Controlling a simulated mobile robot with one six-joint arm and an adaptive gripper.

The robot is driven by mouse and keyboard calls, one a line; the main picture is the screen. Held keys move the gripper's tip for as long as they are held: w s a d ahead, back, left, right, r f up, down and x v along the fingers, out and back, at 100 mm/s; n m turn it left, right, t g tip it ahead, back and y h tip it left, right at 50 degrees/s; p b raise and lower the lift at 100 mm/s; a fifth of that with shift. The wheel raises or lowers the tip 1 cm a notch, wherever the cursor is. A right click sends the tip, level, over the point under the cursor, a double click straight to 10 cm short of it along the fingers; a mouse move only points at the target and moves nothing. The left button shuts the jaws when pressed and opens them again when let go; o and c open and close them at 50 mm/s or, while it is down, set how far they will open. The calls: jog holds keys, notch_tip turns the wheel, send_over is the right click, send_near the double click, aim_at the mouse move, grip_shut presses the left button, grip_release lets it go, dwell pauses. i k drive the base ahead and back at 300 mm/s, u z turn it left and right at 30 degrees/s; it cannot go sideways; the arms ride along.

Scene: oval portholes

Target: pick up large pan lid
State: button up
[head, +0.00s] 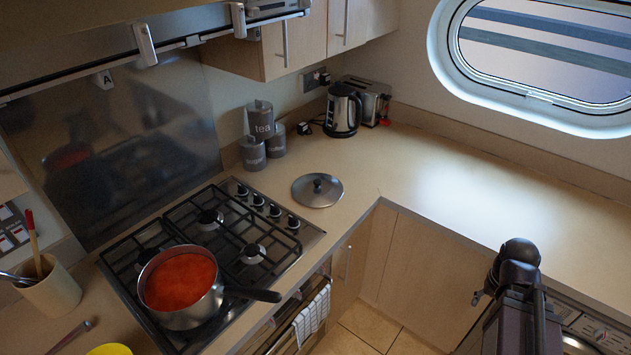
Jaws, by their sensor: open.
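The large pan lid (318,190) is a round silver metal lid with a dark knob on top. It lies flat, knob up, on the beige worktop in the corner, just right of the hob. Nothing covers it. My gripper (480,297) is at the lower right, at the end of my dark folded arm, well to the right of the lid and apart from it. It is open and shows small, partly hidden by the arm; I see nothing held in it.
A saucepan (190,317) of red sauce stands on the gas hob (262,217), its handle pointing right. Grey canisters (262,122), a kettle (343,110) and a toaster (372,100) stand behind the lid. The worktop (455,170) right of the lid is clear. Wall cupboards (305,45) hang above.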

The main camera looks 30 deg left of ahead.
aim_at(314, 191)
jog(key=u, duration=0.4)
jog(key=i, duration=0.8)
jog(key=u, duration=0.45)
